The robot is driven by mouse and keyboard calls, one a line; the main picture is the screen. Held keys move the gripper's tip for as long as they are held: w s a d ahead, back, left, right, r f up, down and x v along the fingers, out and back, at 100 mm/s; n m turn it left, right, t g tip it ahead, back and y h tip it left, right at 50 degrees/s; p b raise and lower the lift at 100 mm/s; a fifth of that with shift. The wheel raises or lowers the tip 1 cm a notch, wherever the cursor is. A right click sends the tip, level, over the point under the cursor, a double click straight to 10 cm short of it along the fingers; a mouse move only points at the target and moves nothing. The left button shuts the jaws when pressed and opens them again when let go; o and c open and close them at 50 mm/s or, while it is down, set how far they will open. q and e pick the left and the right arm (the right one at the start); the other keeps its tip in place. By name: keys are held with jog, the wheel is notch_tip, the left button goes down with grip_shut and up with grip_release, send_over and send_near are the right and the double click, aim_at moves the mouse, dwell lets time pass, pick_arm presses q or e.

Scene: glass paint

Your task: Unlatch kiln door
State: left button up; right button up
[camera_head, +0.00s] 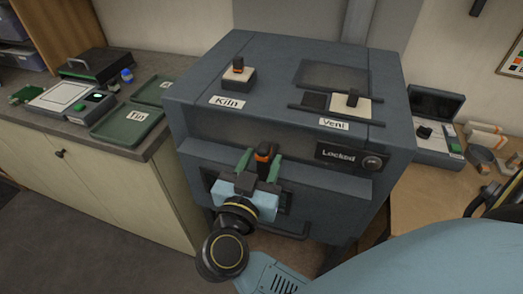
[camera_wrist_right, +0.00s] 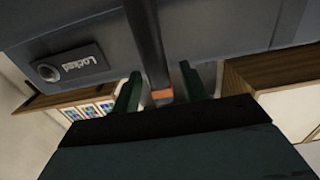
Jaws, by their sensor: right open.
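The kiln (camera_head: 290,140) is a large blue-grey box with a label "Kiln" on top. On its front is a "Locked" sign (camera_head: 338,154) with a round knob beside it; the sign also shows in the right wrist view (camera_wrist_right: 68,63). A dark handle with an orange band (camera_head: 264,152) stands at the kiln's front; it shows in the right wrist view (camera_wrist_right: 152,50) as a dark bar with an orange patch. My right gripper (camera_head: 260,165) is open, its green fingers on either side of the handle, apart from it in the wrist view (camera_wrist_right: 160,88). My left gripper is out of view.
A "Vent" slider (camera_head: 350,104) and a "Kiln" switch (camera_head: 238,72) sit on the kiln top. A counter at left holds green trays (camera_head: 128,122) and a white-topped device (camera_head: 62,97). A wooden table (camera_head: 420,200) with a dark-lidded box (camera_head: 436,104) stands at right.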

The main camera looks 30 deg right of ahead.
jog(key=shift+b+x, duration=0.5)
jog(key=shift+x, duration=1.05)
grip_shut()
